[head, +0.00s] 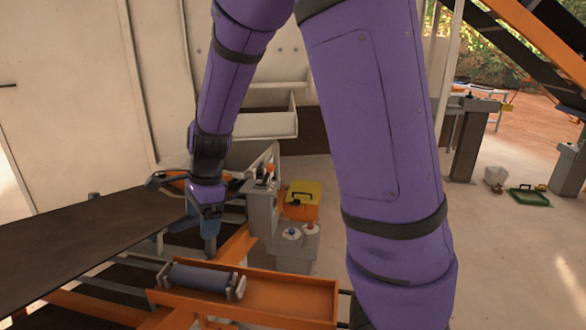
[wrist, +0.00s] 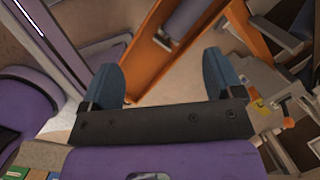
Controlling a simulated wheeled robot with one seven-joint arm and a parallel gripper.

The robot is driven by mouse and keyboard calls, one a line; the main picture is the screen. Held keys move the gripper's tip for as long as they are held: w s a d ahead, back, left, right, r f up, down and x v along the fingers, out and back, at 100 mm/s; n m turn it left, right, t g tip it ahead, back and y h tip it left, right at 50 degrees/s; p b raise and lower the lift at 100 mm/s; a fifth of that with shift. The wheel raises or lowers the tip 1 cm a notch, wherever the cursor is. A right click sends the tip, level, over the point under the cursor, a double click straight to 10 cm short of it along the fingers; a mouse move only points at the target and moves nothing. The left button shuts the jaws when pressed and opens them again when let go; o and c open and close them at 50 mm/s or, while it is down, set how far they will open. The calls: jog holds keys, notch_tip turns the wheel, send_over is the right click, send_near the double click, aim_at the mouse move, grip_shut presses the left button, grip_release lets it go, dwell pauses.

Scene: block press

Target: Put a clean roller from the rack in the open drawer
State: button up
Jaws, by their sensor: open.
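A blue-grey roller (head: 203,278) lies in the left part of a long orange tray (head: 290,297) at the front, with grey end brackets beside it. In the wrist view the roller (wrist: 187,22) shows at the top, in the orange tray (wrist: 145,62). My gripper (head: 211,248) points down just behind the tray in the head view. In the wrist view my gripper (wrist: 163,78) has its blue fingers wide apart with nothing between them. I cannot tell whether the orange tray is the drawer or the rack, nor whether the roller is clean.
A dark conveyor belt (head: 90,232) runs at the left. A grey control post (head: 262,205) with levers stands right of my gripper. A yellow toolbox (head: 304,199) and a grey button box (head: 297,246) are behind the tray. Open floor (head: 500,270) lies at the right.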

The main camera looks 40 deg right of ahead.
jog(key=s+d+r+n+t+h, duration=0.1)
jog(key=s+d+r+n+t, duration=0.1)
jog(key=s+r+n, duration=0.6)
jog(key=s+d+r+n+t+h, duration=0.1)
jog(key=s+d+r+n, duration=0.3)
jog(key=s+r+n, duration=0.5)
jog(key=s+n+t, duration=0.1)
jog(key=s+n, duration=0.1)
jog(key=s, duration=0.3)
jog(key=shift+s+d+r, duration=0.15)
jog(key=shift+s+d, duration=0.1)
jog(key=shift+s, duration=0.05)
